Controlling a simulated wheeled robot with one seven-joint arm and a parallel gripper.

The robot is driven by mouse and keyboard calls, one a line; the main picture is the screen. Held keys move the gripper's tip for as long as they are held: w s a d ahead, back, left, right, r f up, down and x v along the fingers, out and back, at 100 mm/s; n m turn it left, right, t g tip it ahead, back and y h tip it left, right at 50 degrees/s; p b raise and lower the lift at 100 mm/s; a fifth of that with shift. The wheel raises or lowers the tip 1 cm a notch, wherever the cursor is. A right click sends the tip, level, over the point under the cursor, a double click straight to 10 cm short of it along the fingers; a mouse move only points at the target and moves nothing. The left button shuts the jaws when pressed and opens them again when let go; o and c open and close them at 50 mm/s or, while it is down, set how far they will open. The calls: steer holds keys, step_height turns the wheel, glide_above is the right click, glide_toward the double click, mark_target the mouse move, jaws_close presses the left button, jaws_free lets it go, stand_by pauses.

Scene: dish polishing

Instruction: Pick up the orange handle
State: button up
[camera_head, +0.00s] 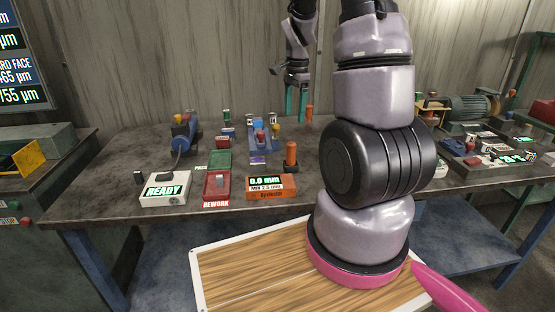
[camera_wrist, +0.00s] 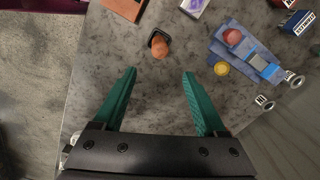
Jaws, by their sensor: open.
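An orange handle (camera_head: 291,153) stands upright on a small black base on the bench, just behind the orange gauge box. In the wrist view, an orange top beside a black square base (camera_wrist: 160,45) appears just beyond the gap between the fingertips; I take it to be the same handle. My gripper (camera_head: 296,117) is over the back of the bench, its teal fingers pointing down, apart and empty. The wrist view also shows my gripper (camera_wrist: 159,73) open.
The orange gauge box (camera_head: 272,187) reads 0.0 mm at the bench front. A blue fixture (camera_head: 260,140) with red and yellow knobs is left of the handle. A red REWORK tray (camera_head: 217,185) and a white READY box (camera_head: 165,189) are farther left.

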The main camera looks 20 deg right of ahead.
mark_target(291, 143)
steer(key=shift+m, duration=0.3)
steer(key=f, duration=0.7)
steer(key=shift+w+a+f, duration=0.1)
steer(key=shift+a+f, duration=0.2)
steer(key=shift+f, duration=2.75)
jaws_close()
